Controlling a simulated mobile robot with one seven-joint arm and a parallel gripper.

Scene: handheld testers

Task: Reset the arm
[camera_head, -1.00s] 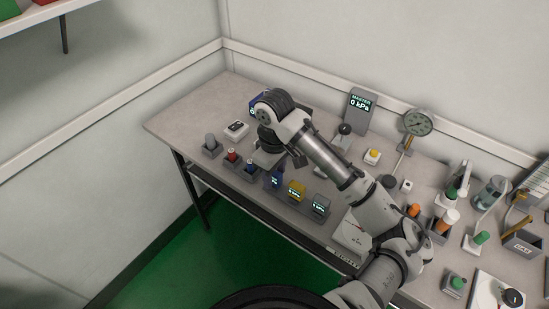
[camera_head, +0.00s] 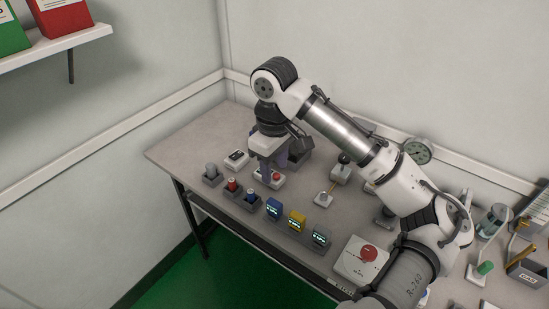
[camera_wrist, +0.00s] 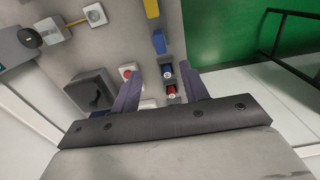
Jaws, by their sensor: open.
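My arm stretches over the workbench in the head view. My gripper (camera_head: 271,174) points down above the bench, open with nothing between its fingers. In the wrist view its two dark fingers (camera_wrist: 166,82) are spread apart. Beneath and between them show holders with a blue top (camera_wrist: 168,72) and a red top (camera_wrist: 171,91). The blue tester (camera_head: 274,208), yellow tester (camera_head: 296,221) and grey tester (camera_head: 320,237) stand in a row near the front edge, apart from my gripper. Blue (camera_wrist: 159,42) and yellow (camera_wrist: 151,8) testers also show in the wrist view.
A red button (camera_head: 276,177) sits close by my gripper. A dark box (camera_wrist: 92,90) is beside the left finger. A dial gauge (camera_head: 417,151) stands at the back, partly behind my arm. A white box with a red disc (camera_head: 368,252) lies in front.

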